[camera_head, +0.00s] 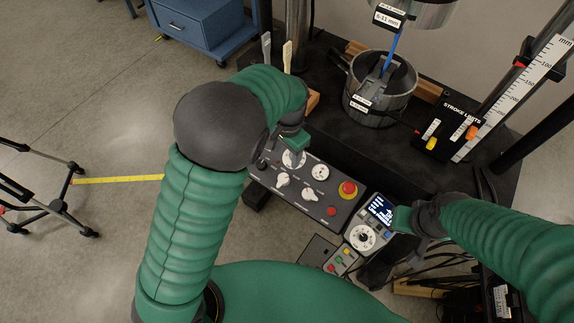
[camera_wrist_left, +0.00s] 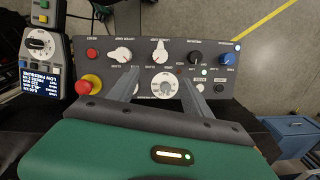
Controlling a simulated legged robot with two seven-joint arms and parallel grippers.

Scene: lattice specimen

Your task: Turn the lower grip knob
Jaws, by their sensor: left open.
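A dark control panel (camera_head: 262,178) carries white-faced knobs and dials. One white knob (camera_head: 283,180) and another white knob (camera_head: 308,194) sit along its near edge; they also show in the left wrist view as a knob (camera_wrist_left: 120,55) and a second knob (camera_wrist_left: 160,53). My left gripper (camera_head: 294,146) is above the panel's far part. In the wrist view its fingers (camera_wrist_left: 160,77) are apart and empty, with a round white dial (camera_wrist_left: 165,86) visible between them. My right gripper (camera_head: 402,219) is beside the pendant.
A red emergency button (camera_head: 348,188) on yellow is at the panel's right end. A pendant (camera_head: 376,208) with a lit screen stands right of it. A metal cylinder fixture (camera_head: 368,108) and stroke-limit scale (camera_head: 510,97) stand behind. A blue cabinet (camera_head: 205,25) stands back left.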

